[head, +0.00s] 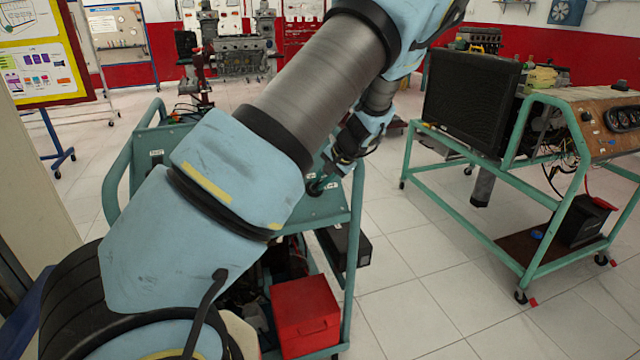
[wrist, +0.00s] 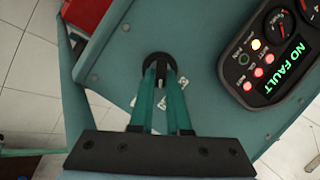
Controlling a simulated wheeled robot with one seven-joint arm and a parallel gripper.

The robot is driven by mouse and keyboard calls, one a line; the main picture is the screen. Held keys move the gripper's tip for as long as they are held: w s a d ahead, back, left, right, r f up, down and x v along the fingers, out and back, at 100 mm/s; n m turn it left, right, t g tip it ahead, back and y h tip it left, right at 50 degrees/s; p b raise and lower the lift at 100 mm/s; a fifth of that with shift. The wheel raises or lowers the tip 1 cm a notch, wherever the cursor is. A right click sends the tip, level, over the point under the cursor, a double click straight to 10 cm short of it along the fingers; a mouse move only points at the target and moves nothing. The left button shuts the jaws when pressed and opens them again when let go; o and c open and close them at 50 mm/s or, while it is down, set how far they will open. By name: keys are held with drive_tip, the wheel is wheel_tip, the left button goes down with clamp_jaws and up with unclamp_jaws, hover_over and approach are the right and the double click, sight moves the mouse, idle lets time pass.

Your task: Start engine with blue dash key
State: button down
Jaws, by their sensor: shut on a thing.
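My gripper (wrist: 159,72) has two teal fingers shut on a small key (wrist: 158,69) at a round black key switch (wrist: 170,61) on the teal dash panel (wrist: 205,40). Only a narrow greyish part of the key shows between the fingertips; its blue colour and how deep it sits cannot be made out. In the head view my gripper (head: 318,186) is at the sloped panel (head: 330,206) of the near engine trainer, partly hidden behind my arm.
A black gauge cluster (wrist: 265,50) right of the switch reads "NO FAULT", with several lamps lit. A red box (head: 305,315) sits low on the near trainer. Another trainer (head: 545,180) stands right, with clear tiled floor (head: 410,285) in front.

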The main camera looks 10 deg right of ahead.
drive_tip(key=shift+s+d+f+m+t+y+b, duration=0.15)
drive_tip(key=shift+m+t+b, duration=0.15)
drive_tip(key=shift+m, duration=0.65)
drive_tip(key=shift+m+t+y+b, duration=0.2)
drive_tip(key=shift+m+b, duration=0.1)
drive_tip(key=shift+m, duration=0.65)
drive_tip(key=c, duration=0.9)
unclamp_jaws()
drive_tip(key=b+v, duration=0.2)
drive_tip(key=v, duration=0.9)
drive_tip(key=shift+f, duration=0.1)
